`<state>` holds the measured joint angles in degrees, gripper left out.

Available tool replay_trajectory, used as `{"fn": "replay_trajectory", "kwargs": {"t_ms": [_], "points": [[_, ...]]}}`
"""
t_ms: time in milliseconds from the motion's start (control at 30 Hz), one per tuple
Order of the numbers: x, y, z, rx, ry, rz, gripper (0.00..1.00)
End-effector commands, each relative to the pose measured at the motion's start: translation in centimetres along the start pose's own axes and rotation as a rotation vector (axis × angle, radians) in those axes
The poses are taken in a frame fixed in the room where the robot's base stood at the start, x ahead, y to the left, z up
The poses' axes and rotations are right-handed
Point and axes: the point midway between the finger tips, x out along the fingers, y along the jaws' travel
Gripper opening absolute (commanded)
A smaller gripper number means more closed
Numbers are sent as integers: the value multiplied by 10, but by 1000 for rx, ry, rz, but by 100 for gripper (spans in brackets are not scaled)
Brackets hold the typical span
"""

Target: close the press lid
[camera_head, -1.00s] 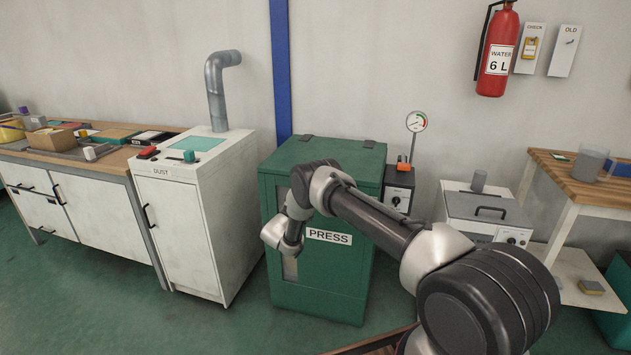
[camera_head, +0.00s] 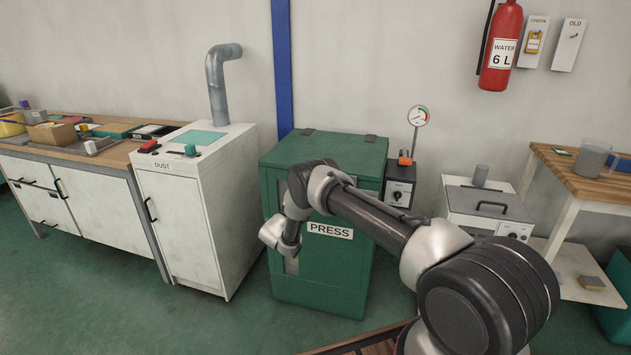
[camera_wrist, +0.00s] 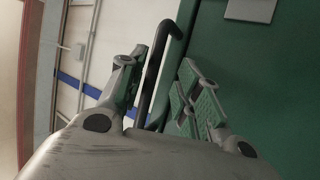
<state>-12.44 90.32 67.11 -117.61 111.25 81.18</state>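The green press (camera_head: 330,270) stands at the middle in the head view, with a PRESS label on its front. Its green lid (camera_head: 330,148) looks flat on top, with two hinges at the back edge; I see no clear gap under it. My arm crosses in front of the press and hides part of its front. In the wrist view my gripper (camera_wrist: 160,68) is open. A bent black handle bar (camera_wrist: 152,75) shows between its fingers, beside the green press surface (camera_wrist: 255,70). I cannot tell whether the fingers touch the bar. The fingertips are hidden in the head view.
The white DUST cabinet (camera_head: 190,230) stands left of the press. A control box (camera_head: 399,187) with a gauge (camera_head: 419,116) above is at its right. A grey lidded unit (camera_head: 487,208) and a wooden-topped table (camera_head: 575,178) stand further right. Green floor lies open at the front left.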

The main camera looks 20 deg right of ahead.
Motion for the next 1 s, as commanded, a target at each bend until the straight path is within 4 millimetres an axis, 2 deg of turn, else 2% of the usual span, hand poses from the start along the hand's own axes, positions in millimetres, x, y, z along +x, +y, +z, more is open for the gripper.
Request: {"fn": "replay_trajectory", "kwargs": {"t_ms": [300,500,900,1000], "points": [[-72,-1,0,-2,5,-2,34],[-99,-1,0,-1,4,-3,34],[-104,-1,0,-4,2,-2,34],[-104,-2,0,-54,3,-8,34]]}}
